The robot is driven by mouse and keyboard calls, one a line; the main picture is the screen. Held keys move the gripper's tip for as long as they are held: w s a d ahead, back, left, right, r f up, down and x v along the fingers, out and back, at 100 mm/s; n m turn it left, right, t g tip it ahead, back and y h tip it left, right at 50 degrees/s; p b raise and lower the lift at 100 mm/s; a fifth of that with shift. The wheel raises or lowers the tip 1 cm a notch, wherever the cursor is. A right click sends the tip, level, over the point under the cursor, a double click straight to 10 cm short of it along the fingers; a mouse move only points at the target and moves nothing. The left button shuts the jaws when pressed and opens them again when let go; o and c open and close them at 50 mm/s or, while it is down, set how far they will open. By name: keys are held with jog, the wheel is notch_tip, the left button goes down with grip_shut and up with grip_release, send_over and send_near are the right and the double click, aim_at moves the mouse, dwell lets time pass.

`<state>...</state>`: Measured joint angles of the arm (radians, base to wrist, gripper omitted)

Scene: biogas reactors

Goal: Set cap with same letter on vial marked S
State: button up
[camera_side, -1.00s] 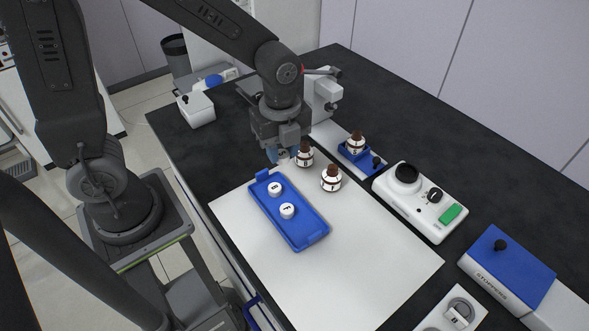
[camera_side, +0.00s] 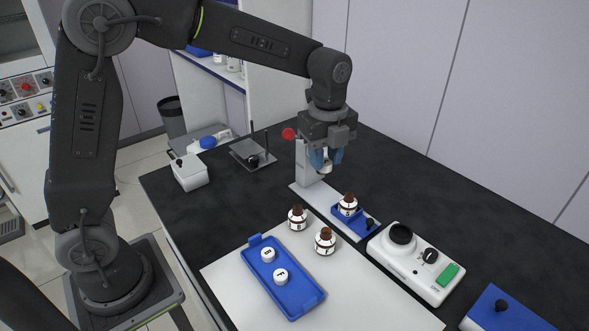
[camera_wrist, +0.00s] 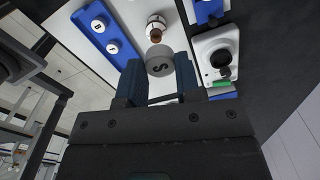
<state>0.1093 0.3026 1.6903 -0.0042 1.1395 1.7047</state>
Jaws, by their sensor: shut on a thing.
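My gripper (camera_side: 322,160) is shut on a pale cap (camera_side: 326,168), high above the bench. In the wrist view the cap (camera_wrist: 160,63) shows a letter S and sits between the fingertips. A brown-topped vial (camera_side: 348,206) stands upright in a blue holder (camera_side: 368,226), below and slightly right of my gripper. Two more brown-topped vials stand on the white mat, one further back (camera_side: 297,218) and one nearer (camera_side: 325,242). The vials' letters are too small to read surely. A blue tray (camera_side: 300,297) holds two white caps, one (camera_side: 268,255) perhaps B, one (camera_side: 281,277) marked F.
A grey-white press stand (camera_side: 303,165) with a red knob (camera_side: 288,133) rises just left of my gripper. A white device (camera_side: 425,277) with a black top and green button stands to the right. A blue-topped box (camera_side: 510,312) is at lower right.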

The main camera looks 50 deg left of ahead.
send_over(349, 195)
jog(key=f, duration=0.2)
notch_tip(349, 195, down, 3)
jog(key=shift+f, duration=0.2)
jog(key=shift+w+f, duration=0.1)
jog(key=shift+f, duration=2.45)
jog(key=shift+f, duration=0.8)
jog(key=o, duration=1.4)
jog(key=shift+r, duration=3.55)
